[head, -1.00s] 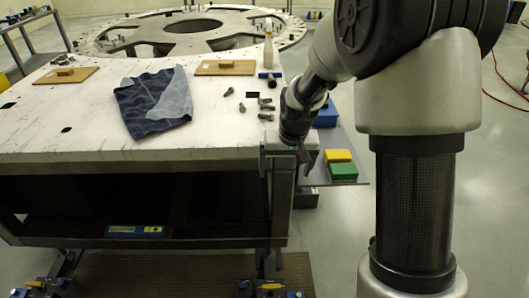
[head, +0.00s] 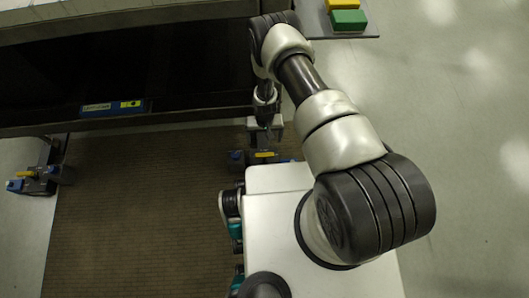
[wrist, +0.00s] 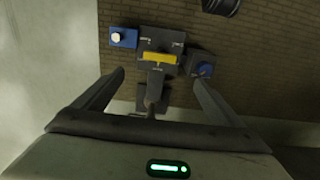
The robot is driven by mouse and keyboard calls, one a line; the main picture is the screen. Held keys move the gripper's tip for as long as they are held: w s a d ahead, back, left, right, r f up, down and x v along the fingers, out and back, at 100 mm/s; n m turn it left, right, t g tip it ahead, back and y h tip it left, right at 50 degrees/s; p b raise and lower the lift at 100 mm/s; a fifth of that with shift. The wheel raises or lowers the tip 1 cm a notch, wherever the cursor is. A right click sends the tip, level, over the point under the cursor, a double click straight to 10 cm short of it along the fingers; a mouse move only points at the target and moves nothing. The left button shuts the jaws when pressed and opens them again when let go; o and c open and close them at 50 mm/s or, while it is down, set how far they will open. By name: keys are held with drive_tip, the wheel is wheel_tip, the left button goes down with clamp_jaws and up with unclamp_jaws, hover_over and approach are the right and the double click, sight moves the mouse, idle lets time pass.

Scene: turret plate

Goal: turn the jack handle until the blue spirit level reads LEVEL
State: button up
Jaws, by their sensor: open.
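The blue spirit level (head: 113,107) lies on the lower beam of the table frame, in the head view. It has a pale label and a yellow-green window; its reading is too small to make out. My gripper (head: 266,132) points down over the right jack (head: 236,157), partly hiding it. In the wrist view my gripper (wrist: 160,80) is open and empty, its fingers either side of the dark jack body (wrist: 160,40). I cannot tell which part is the handle.
A second jack (head: 38,182) stands at the left leg. A brown mat (head: 140,210) covers the floor between them. The table's edge (head: 120,18) overhangs a dark space. Yellow and green blocks (head: 348,18) sit on a side shelf. The floor at right is clear.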

sight(265, 154)
wheel_tip(265, 154, down, 16)
drive_tip(key=b, duration=0.5)
drive_tip(key=shift+f+b, duration=0.15)
drive_tip(key=shift+b, duration=0.25)
drive_tip(key=c, duration=1.1)
drive_tip(key=shift+o, duration=0.2)
